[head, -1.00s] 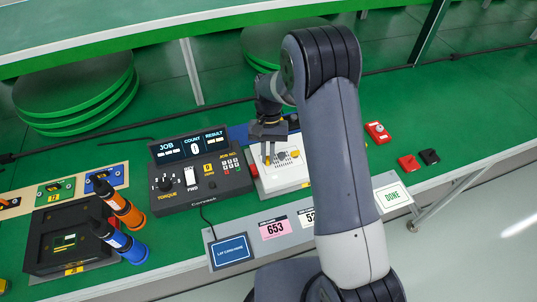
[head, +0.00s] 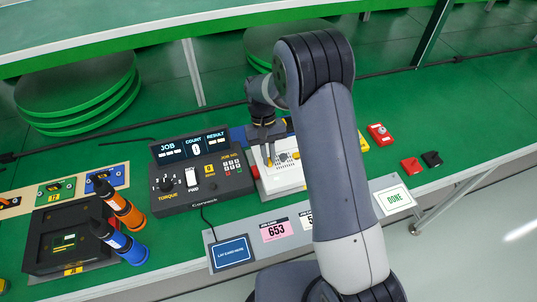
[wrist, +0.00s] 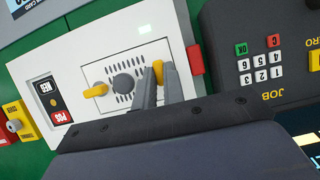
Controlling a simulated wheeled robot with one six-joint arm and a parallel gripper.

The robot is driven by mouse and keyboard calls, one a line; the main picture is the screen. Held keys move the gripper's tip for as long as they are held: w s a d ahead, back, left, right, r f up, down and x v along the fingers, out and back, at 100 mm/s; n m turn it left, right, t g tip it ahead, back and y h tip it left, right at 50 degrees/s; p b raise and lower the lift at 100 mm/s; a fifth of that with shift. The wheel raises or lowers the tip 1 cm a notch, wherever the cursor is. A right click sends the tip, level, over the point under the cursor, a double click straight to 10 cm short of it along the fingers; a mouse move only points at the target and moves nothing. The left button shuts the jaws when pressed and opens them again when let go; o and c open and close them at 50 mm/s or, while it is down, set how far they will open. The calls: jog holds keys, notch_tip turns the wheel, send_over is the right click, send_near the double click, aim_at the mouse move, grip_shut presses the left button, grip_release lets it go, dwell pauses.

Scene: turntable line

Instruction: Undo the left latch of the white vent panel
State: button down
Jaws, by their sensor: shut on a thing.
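The white vent panel (head: 284,176) stands on the green bench right of the black controller; it also shows in the wrist view (wrist: 75,68). It has a slotted vent with a dark round knob (wrist: 123,84) in the middle. The left latch (wrist: 158,70) is a yellow tab near the controller side, partly hidden by my fingers. My gripper (wrist: 157,80) is shut on it, one grey finger on each side. The right latch (wrist: 95,90) is yellow, lies crosswise to the left one and is free. In the head view my arm covers the panel's right part.
The black controller (head: 205,185) stands close left of the panel. A red block (wrist: 195,58) sits at the panel's edge. Red and black blocks (head: 411,164) lie further right.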

jog(key=c, duration=1.5)
grip_release()
jog(key=shift+r, duration=0.1)
jog(key=v, duration=1)
jog(key=shift+w+r+b, duration=0.2)
jog(key=shift+r+b, duration=0.1)
jog(key=shift+b, duration=0.05)
jog(key=x, duration=1.1)
jog(key=shift+p, duration=0.4)
